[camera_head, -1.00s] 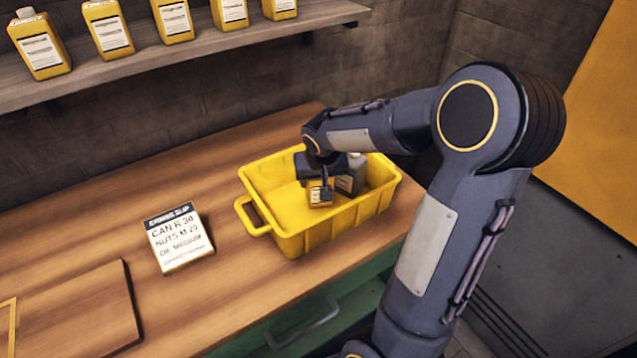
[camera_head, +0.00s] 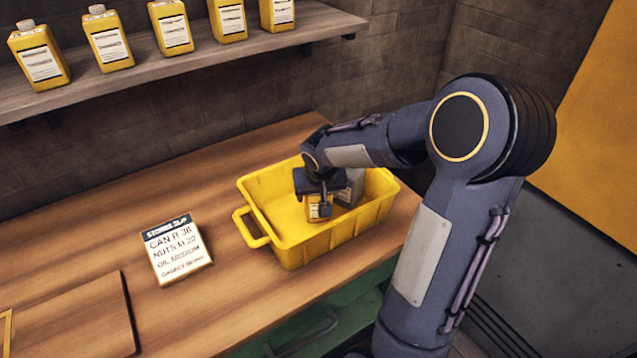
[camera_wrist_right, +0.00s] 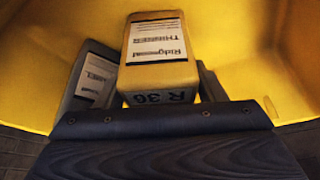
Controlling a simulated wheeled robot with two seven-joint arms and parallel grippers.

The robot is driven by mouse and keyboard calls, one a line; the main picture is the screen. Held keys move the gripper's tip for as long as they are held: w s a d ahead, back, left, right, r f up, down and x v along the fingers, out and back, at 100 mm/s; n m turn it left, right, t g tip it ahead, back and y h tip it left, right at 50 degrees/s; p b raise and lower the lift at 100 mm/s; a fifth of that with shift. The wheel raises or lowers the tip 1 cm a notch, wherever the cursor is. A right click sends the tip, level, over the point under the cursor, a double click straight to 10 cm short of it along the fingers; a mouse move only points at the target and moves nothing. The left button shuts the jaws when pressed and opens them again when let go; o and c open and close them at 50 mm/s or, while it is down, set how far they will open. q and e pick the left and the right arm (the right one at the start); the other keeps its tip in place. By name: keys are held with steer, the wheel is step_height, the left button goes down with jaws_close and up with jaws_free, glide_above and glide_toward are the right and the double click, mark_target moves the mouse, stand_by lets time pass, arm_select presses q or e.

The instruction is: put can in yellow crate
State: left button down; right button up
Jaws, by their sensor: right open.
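The yellow crate (camera_head: 330,235) stands on the wooden workbench. A yellow can (camera_head: 314,211) with a white label is inside it; in the right wrist view the can (camera_wrist_right: 160,68) reads "THINNER" and "R 36". My left gripper is not in view.
A slip card (camera_head: 176,249) listing "CAN R 36" lies on the workbench (camera_head: 120,240) left of the crate. A wooden board (camera_head: 70,315) lies at front left. Several yellow cans stand on the wall shelf (camera_head: 180,65). The bench between card and crate is clear.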

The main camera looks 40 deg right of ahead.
steer(key=v, duration=1)
steer(key=s+a+f+n+t+y, duration=0.1)
steer(key=s+a+n+y, duration=0.3)
steer(key=s+a, duration=1.1)
steer(key=shift+s+a+f+t+y, duration=0.2)
steer(key=shift+s+f+t+y, duration=0.25)
steer(key=shift+s+y, duration=0.65)
steer(key=shift+s, duration=0.1)
